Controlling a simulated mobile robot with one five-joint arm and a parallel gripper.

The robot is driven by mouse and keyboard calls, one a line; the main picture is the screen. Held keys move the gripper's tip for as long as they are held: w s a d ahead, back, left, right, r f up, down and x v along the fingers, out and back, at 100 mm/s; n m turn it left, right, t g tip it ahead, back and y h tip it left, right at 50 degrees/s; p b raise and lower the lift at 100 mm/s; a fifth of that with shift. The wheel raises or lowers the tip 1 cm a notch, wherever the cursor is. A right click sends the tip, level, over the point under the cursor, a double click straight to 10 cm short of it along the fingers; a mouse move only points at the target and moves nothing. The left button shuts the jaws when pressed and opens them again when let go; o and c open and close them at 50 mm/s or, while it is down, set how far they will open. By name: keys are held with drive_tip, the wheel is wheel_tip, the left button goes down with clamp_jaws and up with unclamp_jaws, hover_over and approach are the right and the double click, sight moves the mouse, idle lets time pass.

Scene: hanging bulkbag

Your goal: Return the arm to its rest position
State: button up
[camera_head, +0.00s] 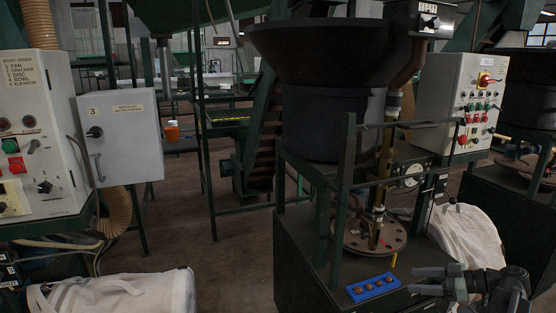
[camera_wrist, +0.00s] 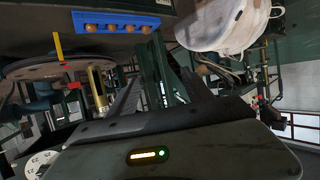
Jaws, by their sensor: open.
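My gripper (camera_head: 438,281) is at the lower right in the head view, in front of and to the right of the machine's dark base. Its two fingers are apart, with nothing seen between them. In the wrist view my gripper (camera_wrist: 150,98) shows its two dark fingers spread, with green framework beyond. A blue tray (camera_head: 373,288) holding several round brown items rests on the dark base, left of my gripper and apart from it. The tray also shows at the top of the wrist view (camera_wrist: 120,17).
A dark bowl machine (camera_head: 325,115) with a green frame stands in the middle. White bags lie at the right (camera_head: 467,235) and lower left (camera_head: 120,296). Control panels (camera_head: 462,105) (camera_head: 30,135) stand on both sides. Open floor (camera_head: 225,255) lies left of the machine.

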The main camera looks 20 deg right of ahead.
drive_tip(key=w+a+n+g+y+p, duration=0.1)
drive_tip(key=w+a+n+g+p, duration=0.15)
drive_tip(key=w+a, duration=0.7)
drive_tip(key=w+a+n+g+y+p, duration=0.15)
drive_tip(key=a+g, duration=0.25)
drive_tip(key=a, duration=1.3)
drive_tip(key=s+a+f+m+g+h+p, duration=0.1)
drive_tip(key=s+a+f+g+h, duration=0.15)
drive_tip(key=a, duration=0.85)
drive_tip(key=s+a+f+g+h+p, duration=0.1)
drive_tip(key=a+f+g+h, duration=0.2)
drive_tip(key=a, duration=0.8)
drive_tip(key=d+f+m+t+h, duration=0.1)
drive_tip(key=d+f+m+h, duration=0.1)
drive_tip(key=d+m+h, duration=0.4)
drive_tip(key=shift+s+d+f+m+t, duration=0.35)
drive_tip(key=shift+s+m+t, duration=0.1)
drive_tip(key=shift+m, duration=2.25)
